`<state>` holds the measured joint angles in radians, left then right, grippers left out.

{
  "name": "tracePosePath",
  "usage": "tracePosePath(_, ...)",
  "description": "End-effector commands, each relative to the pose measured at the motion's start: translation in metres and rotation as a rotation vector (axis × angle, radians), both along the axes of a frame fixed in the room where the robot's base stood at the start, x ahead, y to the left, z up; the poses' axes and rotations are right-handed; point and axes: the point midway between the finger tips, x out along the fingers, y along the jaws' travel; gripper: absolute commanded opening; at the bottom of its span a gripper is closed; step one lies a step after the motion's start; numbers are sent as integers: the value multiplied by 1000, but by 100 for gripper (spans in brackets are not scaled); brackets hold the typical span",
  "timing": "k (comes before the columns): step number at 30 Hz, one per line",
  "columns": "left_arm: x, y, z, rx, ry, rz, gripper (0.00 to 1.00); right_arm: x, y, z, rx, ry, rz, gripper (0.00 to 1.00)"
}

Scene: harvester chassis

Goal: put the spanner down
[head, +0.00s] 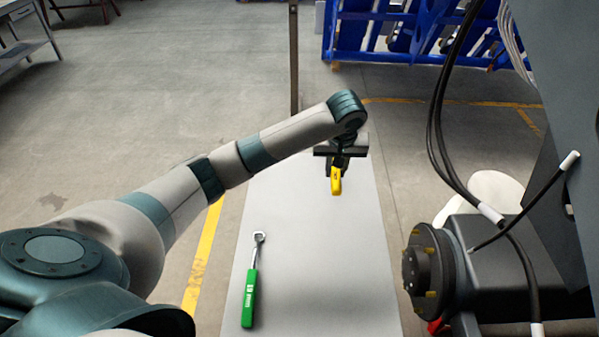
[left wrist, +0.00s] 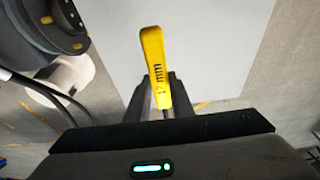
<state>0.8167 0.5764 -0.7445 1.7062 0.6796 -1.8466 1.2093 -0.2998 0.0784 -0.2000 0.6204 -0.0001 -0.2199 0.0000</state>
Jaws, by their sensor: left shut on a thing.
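A yellow-handled spanner (head: 336,181) is held in my left gripper (head: 340,165), above the far half of a light grey table top (head: 320,270). In the left wrist view its yellow handle (left wrist: 154,65), with dark "17 mm" lettering, sticks out between the two dark fingers (left wrist: 160,100). The rest of this spanner is hidden by the gripper. A second spanner with a green handle (head: 249,298) and a metal ring head lies on the near left of the table top, apart from the gripper. My right gripper is not in view.
A dark chassis with a studded wheel hub (head: 428,272) and hanging black hoses (head: 440,130) stands close on the right. A blue rack (head: 400,40) stands at the back. The table top between the green spanner and the hub is bare.

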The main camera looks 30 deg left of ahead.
Motion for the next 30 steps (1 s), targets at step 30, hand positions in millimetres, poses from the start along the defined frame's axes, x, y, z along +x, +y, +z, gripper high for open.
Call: tracePosePath(30,-10,113,-67,1,-1,-1,0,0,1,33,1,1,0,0)
